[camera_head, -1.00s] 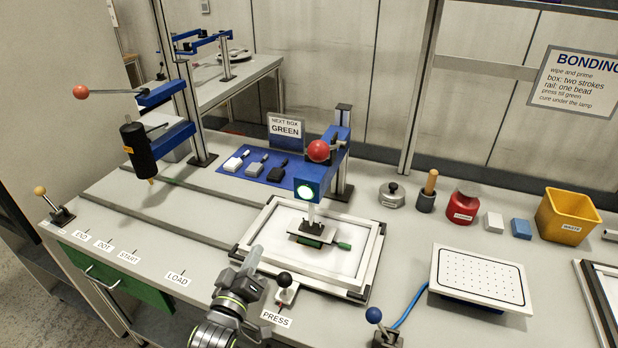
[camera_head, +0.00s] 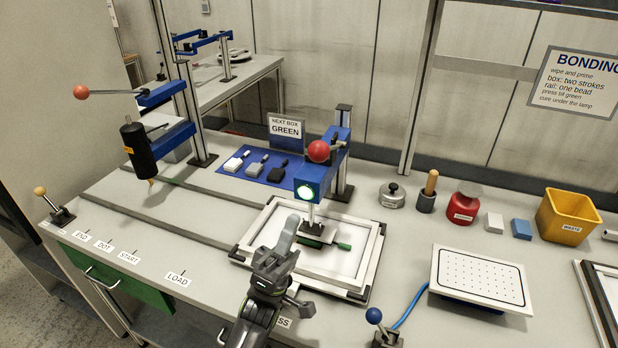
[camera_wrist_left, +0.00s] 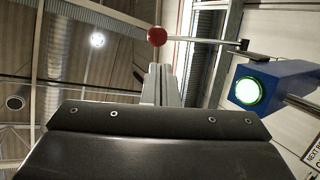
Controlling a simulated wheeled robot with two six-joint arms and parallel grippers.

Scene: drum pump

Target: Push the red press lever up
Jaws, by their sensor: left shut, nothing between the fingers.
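The red ball of the press lever (camera_head: 318,151) sits at the front of the blue press head (camera_head: 330,167); its arm is mostly hidden behind the ball. A round green light (camera_head: 306,190) glows on the head's front. Below, the press ram meets a dark part with green on the framed plate (camera_head: 346,276). My left gripper (camera_head: 290,222) is shut and empty, over the frame's left part, below the lever ball and apart from it. In the left wrist view the red ball (camera_wrist_left: 157,36) is at top centre, its rod running right, above the lit blue head (camera_wrist_left: 290,82).
A second red-ball lever (camera_head: 81,92) is on the black dispenser stand at left. A white perforated plate (camera_head: 480,281) and yellow bin (camera_head: 567,217) stand at right.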

